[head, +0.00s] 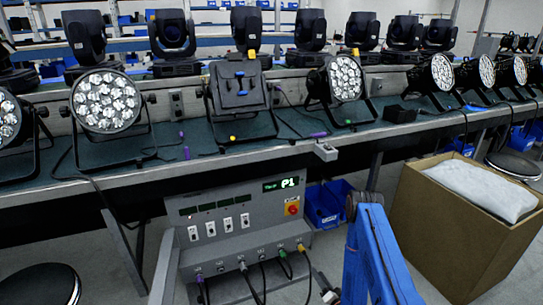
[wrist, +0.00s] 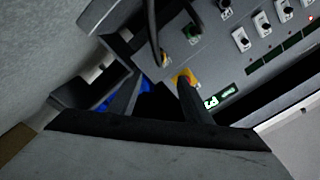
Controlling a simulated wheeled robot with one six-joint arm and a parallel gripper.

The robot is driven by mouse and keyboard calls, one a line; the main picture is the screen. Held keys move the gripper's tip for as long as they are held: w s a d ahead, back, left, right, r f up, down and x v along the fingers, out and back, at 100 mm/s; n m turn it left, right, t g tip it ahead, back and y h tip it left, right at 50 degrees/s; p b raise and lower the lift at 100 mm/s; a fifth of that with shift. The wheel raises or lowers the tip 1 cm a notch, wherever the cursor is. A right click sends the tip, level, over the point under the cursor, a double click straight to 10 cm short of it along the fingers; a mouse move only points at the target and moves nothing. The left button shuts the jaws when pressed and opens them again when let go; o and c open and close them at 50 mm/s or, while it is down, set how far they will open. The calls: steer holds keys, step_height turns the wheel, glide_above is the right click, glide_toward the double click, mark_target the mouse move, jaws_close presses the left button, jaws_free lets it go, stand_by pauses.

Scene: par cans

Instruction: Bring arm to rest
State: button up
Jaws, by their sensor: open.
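My gripper (wrist: 143,92) shows in the wrist view as two dark fingers held apart, with nothing seen between them. Its right finger overlaps the red knob on a yellow plate (wrist: 184,76) on the grey test panel. Whether it touches the knob I cannot tell. In the head view my blue arm link (head: 378,262) rises at the lower right, in front of the bench. The gripper itself does not show in that view.
The grey test panel (head: 215,205) has switches, a lit display and plugged cables along its lower edge. A cardboard box (head: 428,222) with a white bag stands at right. Par cans (head: 107,100) line the bench (head: 215,150). A blue bin (head: 322,210) sits beneath. A black stool (head: 40,285) stands lower left.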

steer(key=w+d+r+n+g+h, duration=0.1)
steer(key=w+r+n+g, duration=0.1)
steer(key=w+r, duration=0.5)
steer(key=w+r+n+g+h, duration=0.15)
steer(key=w+r, duration=0.25)
steer(key=r, duration=0.6)
steer(key=s+d+r+n+g+h, duration=0.1)
steer(key=s+r, duration=0.1)
steer(key=r, duration=0.9)
steer(key=s+d+r+n+g+h, duration=0.1)
steer(key=s+d+r+g, duration=0.15)
steer(key=r, duration=0.75)
steer(key=s+r+g+h, duration=0.1)
steer(key=s+r, duration=0.7)
steer(key=s, duration=0.2)
steer(key=s+r+g+h, duration=0.1)
steer(key=s+r, duration=0.7)
steer(key=s, duration=0.3)
steer(key=s+a+r+g, duration=0.1)
steer(key=s+r, duration=0.1)
steer(key=s, duration=1.1)
steer(key=s+a+r+g, duration=0.1)
steer(key=s+r+g, duration=0.1)
steer(key=s, duration=1.1)
steer(key=shift+a+y, duration=0.15)
steer(key=shift+y, duration=0.3)
